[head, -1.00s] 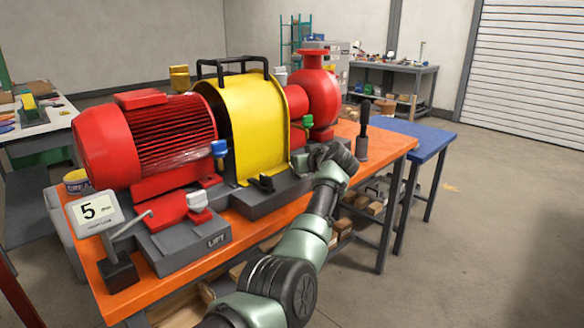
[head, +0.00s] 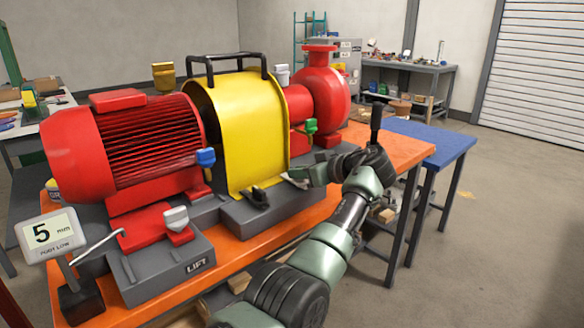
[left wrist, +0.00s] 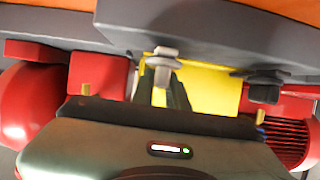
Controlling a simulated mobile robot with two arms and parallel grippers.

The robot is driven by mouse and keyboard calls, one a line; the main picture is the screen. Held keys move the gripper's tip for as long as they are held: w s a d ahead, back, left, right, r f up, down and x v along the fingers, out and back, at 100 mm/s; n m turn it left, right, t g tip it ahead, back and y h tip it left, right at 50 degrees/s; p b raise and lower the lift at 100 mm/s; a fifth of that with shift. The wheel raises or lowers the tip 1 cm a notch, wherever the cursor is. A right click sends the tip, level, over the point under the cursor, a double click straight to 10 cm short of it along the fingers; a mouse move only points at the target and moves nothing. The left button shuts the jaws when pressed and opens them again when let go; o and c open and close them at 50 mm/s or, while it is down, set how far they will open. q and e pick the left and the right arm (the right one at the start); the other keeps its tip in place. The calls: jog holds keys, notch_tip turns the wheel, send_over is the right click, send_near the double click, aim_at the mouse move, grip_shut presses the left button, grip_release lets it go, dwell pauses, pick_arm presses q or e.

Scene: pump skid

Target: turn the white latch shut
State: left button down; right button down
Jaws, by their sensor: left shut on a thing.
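The white latch (head: 297,182) sits at the foot of the yellow guard (head: 237,130), at its right front corner. It also shows in the left wrist view as a pale grey-white knob (left wrist: 163,58) against the grey base. My left gripper (head: 304,176) reaches in from the right and is shut on the white latch. In the left wrist view its two dark fingers (left wrist: 163,88) are at the latch. The fingers partly hide the latch, so its exact angle is hard to tell. A black latch (head: 258,197) stands at the guard's left front corner. My right gripper is not in view.
A red motor (head: 125,150) stands left of the guard, a red pump (head: 322,92) right of it. The blue table (head: 425,135) is clear.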

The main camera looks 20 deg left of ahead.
pick_arm(q)
jog(key=shift+d+f, duration=0.1)
jog(key=shift+d, duration=0.05)
jog(key=c, duration=1.4)
grip_release()
jog(key=shift+d, duration=0.1)
jog(key=shift+a, duration=0.25)
